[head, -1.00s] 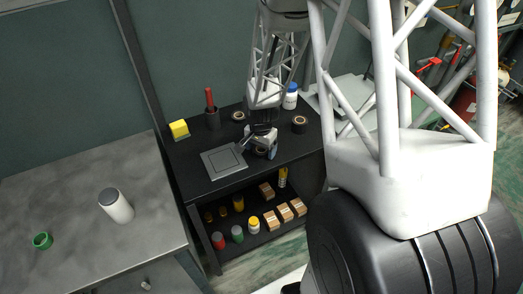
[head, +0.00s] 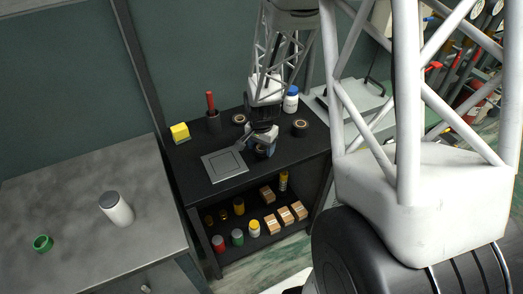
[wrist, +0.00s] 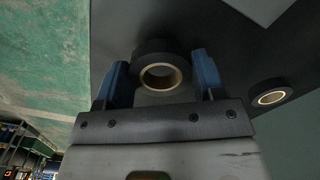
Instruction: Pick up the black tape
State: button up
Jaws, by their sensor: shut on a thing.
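Several rolls of black tape with tan cores are on the black table. One roll (wrist: 164,47) sits between the blue fingers of my gripper (wrist: 160,72) in the wrist view, and my gripper is shut on it. In the head view my gripper (head: 262,147) is over the table's middle, and the held roll is mostly hidden by it. I cannot tell whether that roll touches the table. A second roll (head: 300,127) lies to the right of my gripper, and a third (head: 239,119) lies behind it to the left.
A grey square plate (head: 224,165) lies left of my gripper. A red-handled tool in a dark cup (head: 213,121), a yellow block (head: 180,132) and a white bottle with a blue cap (head: 291,101) stand toward the back. The lower shelf holds bottles and small boxes (head: 285,214).

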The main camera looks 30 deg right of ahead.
jog(key=s+a+r, duration=0.1)
jog(key=s, duration=0.6)
jog(key=s+a+r, duration=0.1)
jog(key=s+a, duration=0.1)
jog(key=s, duration=0.6)
jog(key=shift+s+a+r, duration=0.15)
jog(key=shift+s+a, duration=0.1)
jog(key=shift+s, duration=0.05)
jog(key=shift+w, duration=0.1)
dwell(0.4)
